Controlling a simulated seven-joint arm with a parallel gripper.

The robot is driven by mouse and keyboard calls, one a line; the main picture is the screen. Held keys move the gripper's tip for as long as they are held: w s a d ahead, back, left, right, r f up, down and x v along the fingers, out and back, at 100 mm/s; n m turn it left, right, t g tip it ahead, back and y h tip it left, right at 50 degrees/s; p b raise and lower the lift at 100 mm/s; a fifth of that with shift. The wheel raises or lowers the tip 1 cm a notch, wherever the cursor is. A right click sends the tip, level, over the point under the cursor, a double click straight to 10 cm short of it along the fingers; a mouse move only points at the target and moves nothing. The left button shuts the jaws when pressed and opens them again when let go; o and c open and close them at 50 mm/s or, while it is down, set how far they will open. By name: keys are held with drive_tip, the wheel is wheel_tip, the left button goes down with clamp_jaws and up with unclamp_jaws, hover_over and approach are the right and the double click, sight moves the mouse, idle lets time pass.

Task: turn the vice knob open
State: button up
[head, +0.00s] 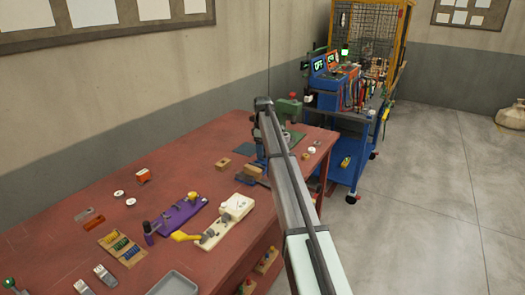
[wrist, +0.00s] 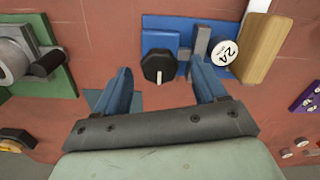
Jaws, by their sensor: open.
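In the wrist view, the vice knob (wrist: 158,66) is a black, many-sided cap with a pale line below it. It sits at the front of the blue vice (wrist: 196,24), beside a white disc (wrist: 224,53) marked "2A". My gripper (wrist: 162,65) has two blue fingers set wide apart, one on each side of the knob in the picture. I see a gap on both sides, and cannot tell how far the fingers reach down beside it. In the head view my arm hides most of the vice and the knob.
A wooden block (wrist: 262,45) stands right beside the vice. A green fixture with a grey cylinder (wrist: 12,60) is at the upper left. In the head view, a purple board (head: 181,214) and a cream device (head: 236,206) lie on the red table (head: 185,165). A blue cart (head: 345,145) stands behind.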

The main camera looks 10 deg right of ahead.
wheel_tip(320, 180, up, 13)
drive_tip(key=shift+r, duration=0.15)
idle(0.4)
